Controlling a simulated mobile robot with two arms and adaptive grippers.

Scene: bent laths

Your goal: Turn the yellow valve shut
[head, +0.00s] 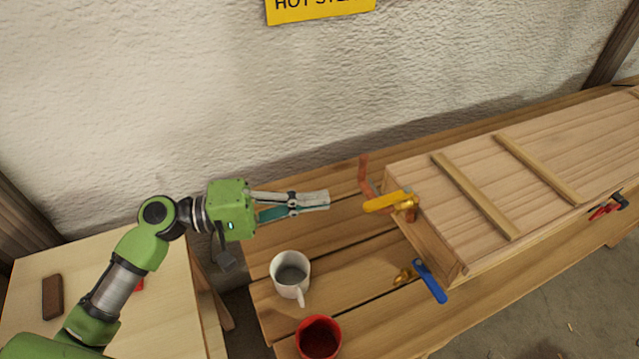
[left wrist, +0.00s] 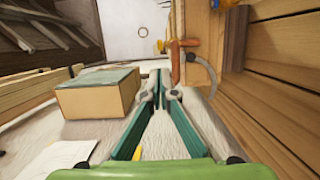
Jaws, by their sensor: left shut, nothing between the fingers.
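The yellow valve (head: 388,201) has a lever handle on a brass body at the near-left end of a long wooden box. In the head view its lever points left from the brass body, roughly along the picture's horizontal. My left gripper (head: 328,199) is shut and empty, to the left of the yellow lever and apart from it. In the left wrist view its fingertips (left wrist: 160,76) are together. My right gripper is not in view.
A blue-handled valve (head: 430,281) sits lower on the same box end (head: 430,240). An orange-brown bracket-like part (head: 364,175) stands just behind the yellow lever. A white mug (head: 291,277) and a red cup (head: 319,338) stand on the slatted bench, below my left gripper in the picture.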

